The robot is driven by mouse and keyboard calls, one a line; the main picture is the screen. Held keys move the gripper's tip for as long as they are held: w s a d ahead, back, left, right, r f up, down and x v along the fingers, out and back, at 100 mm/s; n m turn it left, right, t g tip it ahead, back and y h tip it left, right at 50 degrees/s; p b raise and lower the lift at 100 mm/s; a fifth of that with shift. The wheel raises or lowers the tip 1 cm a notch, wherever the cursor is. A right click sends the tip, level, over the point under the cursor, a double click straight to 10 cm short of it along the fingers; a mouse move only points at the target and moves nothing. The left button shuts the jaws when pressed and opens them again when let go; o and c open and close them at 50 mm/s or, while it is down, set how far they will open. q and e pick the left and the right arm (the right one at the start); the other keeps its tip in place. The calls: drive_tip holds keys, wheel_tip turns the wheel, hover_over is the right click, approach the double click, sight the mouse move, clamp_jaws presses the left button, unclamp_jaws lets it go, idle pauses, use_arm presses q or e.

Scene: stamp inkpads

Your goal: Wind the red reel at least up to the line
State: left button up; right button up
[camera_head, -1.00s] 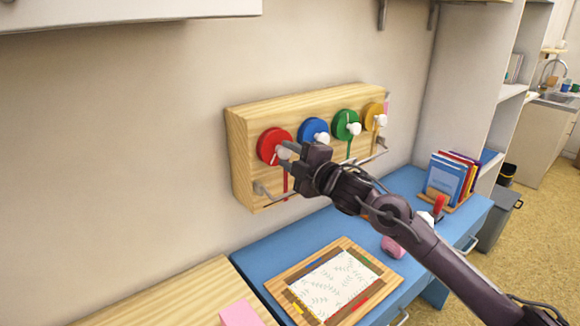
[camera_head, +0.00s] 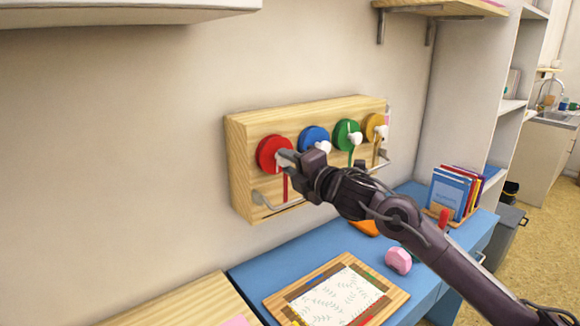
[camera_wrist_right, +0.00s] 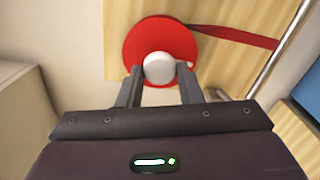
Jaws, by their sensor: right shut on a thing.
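The red reel (camera_head: 268,152) is at the left end of a wooden wall board (camera_head: 240,178). A red ribbon (camera_head: 285,187) hangs down from it. My right gripper (camera_head: 284,157) is at the front of the red reel. In the right wrist view, the red reel (camera_wrist_right: 135,42) carries a round white knob (camera_wrist_right: 158,69), and the right gripper (camera_wrist_right: 160,80) has its fingers on both sides of it, shut on it. The ribbon (camera_wrist_right: 235,33) runs off to the right there. I cannot make out the line. My left gripper is not in view.
Blue (camera_head: 311,135), green (camera_head: 342,133) and yellow (camera_head: 373,124) reels sit right of the red one. A metal bar (camera_head: 262,199) runs along the board's lower front. Below, a blue desk (camera_head: 245,270) holds a framed tray (camera_head: 275,287), a pink object (camera_head: 398,260) and books (camera_head: 450,190).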

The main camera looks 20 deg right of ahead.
drive_tip(key=shift+f, duration=0.15)
drive_tip(key=o, duration=0.9)
drive_tip(key=shift+o, duration=0.2)
drive_tip(key=shift+s, duration=0.1)
drive_tip(key=b+v, duration=0.2)
drive_tip(key=v, duration=0.5)
drive_tip(key=shift+s, duration=0.3)
drive_tip(key=shift+d, duration=0.1)
